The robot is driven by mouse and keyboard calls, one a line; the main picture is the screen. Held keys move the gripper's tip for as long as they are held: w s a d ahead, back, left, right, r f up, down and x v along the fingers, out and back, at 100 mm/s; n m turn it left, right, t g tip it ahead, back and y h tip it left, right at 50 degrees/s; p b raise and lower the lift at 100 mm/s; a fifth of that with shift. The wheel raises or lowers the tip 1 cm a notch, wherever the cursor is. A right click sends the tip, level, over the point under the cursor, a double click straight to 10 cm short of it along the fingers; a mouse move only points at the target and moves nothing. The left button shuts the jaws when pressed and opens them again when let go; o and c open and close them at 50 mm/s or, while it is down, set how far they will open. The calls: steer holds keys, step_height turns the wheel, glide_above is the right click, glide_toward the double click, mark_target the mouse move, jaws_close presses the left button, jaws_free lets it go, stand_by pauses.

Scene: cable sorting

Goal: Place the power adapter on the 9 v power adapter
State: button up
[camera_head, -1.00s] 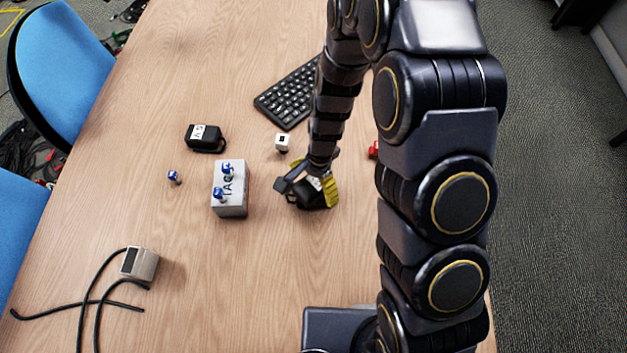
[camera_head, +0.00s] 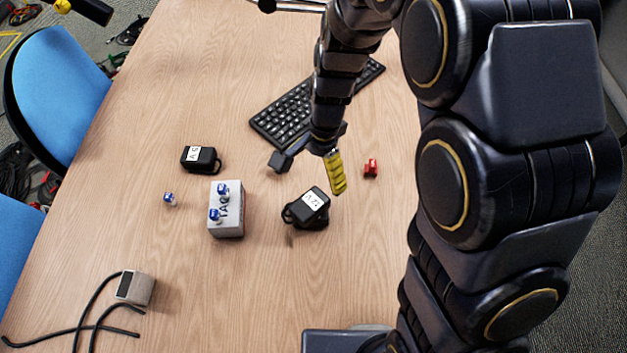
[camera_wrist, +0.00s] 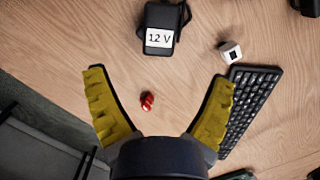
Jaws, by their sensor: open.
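A black power adapter labelled 12 V (camera_head: 308,208) lies on the table right of the grey box; its label also shows in the wrist view (camera_wrist: 160,38). A second black adapter (camera_head: 201,158), with a label that seems to read 5 V, lies farther back on the left. I see no label reading 9 V. My gripper (camera_head: 308,170) is open and empty above the table, beyond the 12 V adapter. In the wrist view its yellow fingers (camera_wrist: 160,98) are wide apart, with the 12 V adapter ahead of them, untouched.
A grey box (camera_head: 227,226) with blue-topped knobs stands mid-table; a loose blue knob (camera_head: 169,199) is left of it. A small grey device (camera_head: 136,287) with black cables lies front left. Also there: keyboard (camera_head: 285,120), red piece (camera_head: 371,168), white cube (camera_wrist: 230,52).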

steer(key=s+d+r+n, duration=0.4)
steer(key=s+r, duration=0.3)
steer(key=s, duration=0.3)
steer(key=s+d+r+n+h, duration=0.1)
steer(key=s+d+r+n, duration=0.4)
steer(key=s, duration=0.5)
step_height(320, 180, up, 2)
steer(key=shift+d+r, duration=0.25)
steer(key=shift+d, duration=0.7)
